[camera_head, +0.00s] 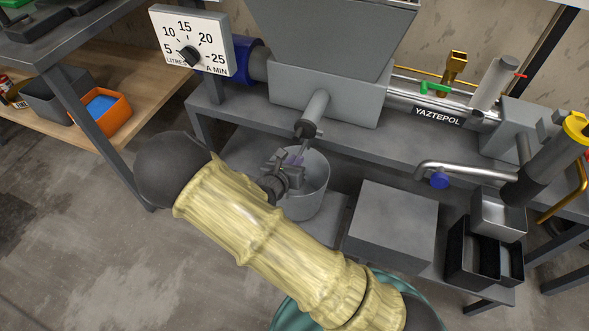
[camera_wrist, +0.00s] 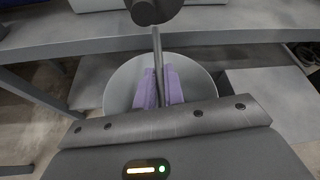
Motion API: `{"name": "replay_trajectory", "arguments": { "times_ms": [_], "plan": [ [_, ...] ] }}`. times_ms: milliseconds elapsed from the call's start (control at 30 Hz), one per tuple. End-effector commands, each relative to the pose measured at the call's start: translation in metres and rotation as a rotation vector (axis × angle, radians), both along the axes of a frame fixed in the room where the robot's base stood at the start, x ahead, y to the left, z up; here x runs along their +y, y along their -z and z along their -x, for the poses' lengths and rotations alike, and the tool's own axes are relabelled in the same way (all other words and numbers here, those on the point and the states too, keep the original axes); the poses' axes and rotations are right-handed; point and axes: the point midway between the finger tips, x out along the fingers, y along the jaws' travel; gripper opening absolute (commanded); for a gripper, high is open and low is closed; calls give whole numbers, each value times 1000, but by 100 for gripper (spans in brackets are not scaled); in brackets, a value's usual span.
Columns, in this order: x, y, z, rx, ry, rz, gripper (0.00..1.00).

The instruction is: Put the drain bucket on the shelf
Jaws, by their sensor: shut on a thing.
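The drain bucket (camera_head: 310,203) is a round light grey pail below the machine's outlet spout (camera_head: 314,115). It stands upright at the lower level of the bench, and its round mouth (camera_wrist: 122,84) also shows in the wrist view. My gripper (camera_head: 294,161) is over the bucket's mouth. In the wrist view its two purple finger pads (camera_wrist: 158,88) are shut on a thin grey bar, which looks like the bucket's handle. My gripper body hides the near side of the bucket. Whether the bucket's bottom touches the surface below is hard to tell.
A grey box (camera_head: 393,225) stands right of the bucket, with black bins (camera_head: 470,250) beyond it. The bench top (camera_head: 240,112) and spout are close above. A wooden shelf (camera_head: 150,68) at left holds an orange bin (camera_head: 102,112) and a grey bin (camera_head: 58,95), with bare wood beside them.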

Motion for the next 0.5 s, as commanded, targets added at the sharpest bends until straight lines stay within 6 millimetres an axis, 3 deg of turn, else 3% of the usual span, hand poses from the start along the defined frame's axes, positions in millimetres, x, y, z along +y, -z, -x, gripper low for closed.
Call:
{"name": "replay_trajectory", "arguments": {
  "times_ms": [333, 500],
  "plan": [
    [0, 31, 0, -2, -1, 3, 0],
    [0, 35, 0, -3, 0, 0, 0]
  ]
}}
